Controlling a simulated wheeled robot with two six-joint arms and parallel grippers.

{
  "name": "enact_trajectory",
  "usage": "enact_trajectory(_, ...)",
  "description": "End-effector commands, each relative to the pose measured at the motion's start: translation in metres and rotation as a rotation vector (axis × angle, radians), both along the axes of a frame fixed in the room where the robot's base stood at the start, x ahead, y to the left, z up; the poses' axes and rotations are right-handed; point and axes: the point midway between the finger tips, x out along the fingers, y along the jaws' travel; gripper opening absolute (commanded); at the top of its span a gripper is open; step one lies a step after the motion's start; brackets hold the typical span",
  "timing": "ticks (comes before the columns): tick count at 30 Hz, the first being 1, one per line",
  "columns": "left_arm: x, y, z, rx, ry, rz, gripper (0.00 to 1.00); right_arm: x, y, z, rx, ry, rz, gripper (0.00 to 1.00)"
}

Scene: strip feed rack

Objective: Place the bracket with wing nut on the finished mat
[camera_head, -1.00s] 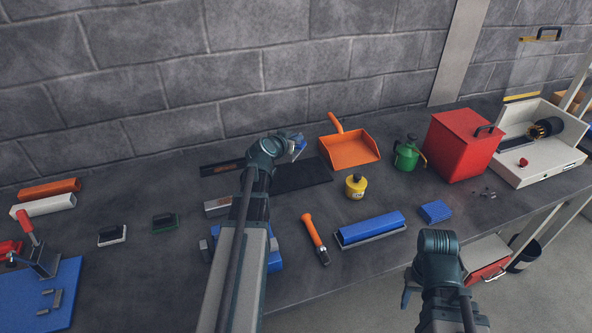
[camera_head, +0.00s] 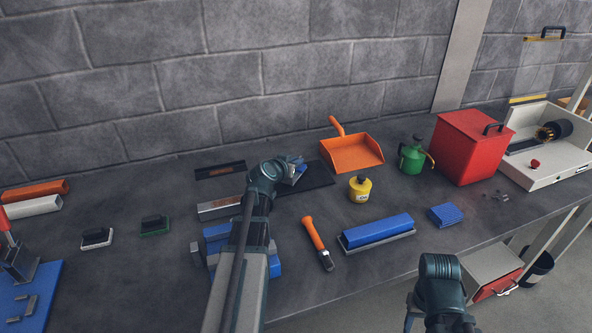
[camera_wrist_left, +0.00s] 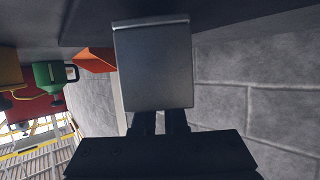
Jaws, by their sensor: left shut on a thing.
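My left gripper (camera_head: 292,162) reaches over the back of the bench and is shut on a grey metal piece, seemingly the bracket (camera_head: 298,172). In the left wrist view, the bracket (camera_wrist_left: 153,65) is a broad flat grey plate between the fingers. I cannot make out the wing nut. The dark mat (camera_head: 318,180), apparently the finished mat, lies flat under and right of the gripper, partly hidden. I cannot tell whether the bracket touches it. My right gripper (camera_head: 410,312) hangs low at the front; its fingers are not clear.
A dark label strip (camera_head: 220,170) lies to the left. Blue blocks (camera_head: 217,235) sit beside my left forearm. An orange-handled tool (camera_head: 315,236) lies in front.

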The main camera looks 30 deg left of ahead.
Motion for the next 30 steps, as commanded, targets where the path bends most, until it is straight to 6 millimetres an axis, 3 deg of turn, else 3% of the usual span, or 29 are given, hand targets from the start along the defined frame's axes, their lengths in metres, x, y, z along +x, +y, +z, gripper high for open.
enact_trajectory(1, 0.0, 0.0001, -0.0097, 0.0, 0.0, 0.0, 0.0, 0.0, 0.0, -0.0099, 0.0, 0.0, 0.0, 0.5)
enact_trajectory(14, 0.0, 0.0001, -0.0124, 0.0, 0.0, 0.0, 0.0, 0.0, 0.0, -0.0125, 0.0, 0.0, 0.0, 0.5)
enact_trajectory(15, 0.0, 0.0, -0.0106, 0.0, 0.0, 0.0, 0.17, 0.0, 0.0, -0.0106, 0.0, 0.0, 0.0, 0.5)
enact_trajectory(19, 0.0, 0.0001, -0.0106, 0.0, 0.0, 0.0, 0.4, 0.0, 0.0, -0.0105, 0.0, 0.0, 0.0, 0.5)
enact_trajectory(30, -0.0001, 0.0001, -0.0046, 0.0, 0.0, 0.0, 0.4, 0.0, 0.0, -0.0045, 0.0, 0.0, 0.0, 0.5)
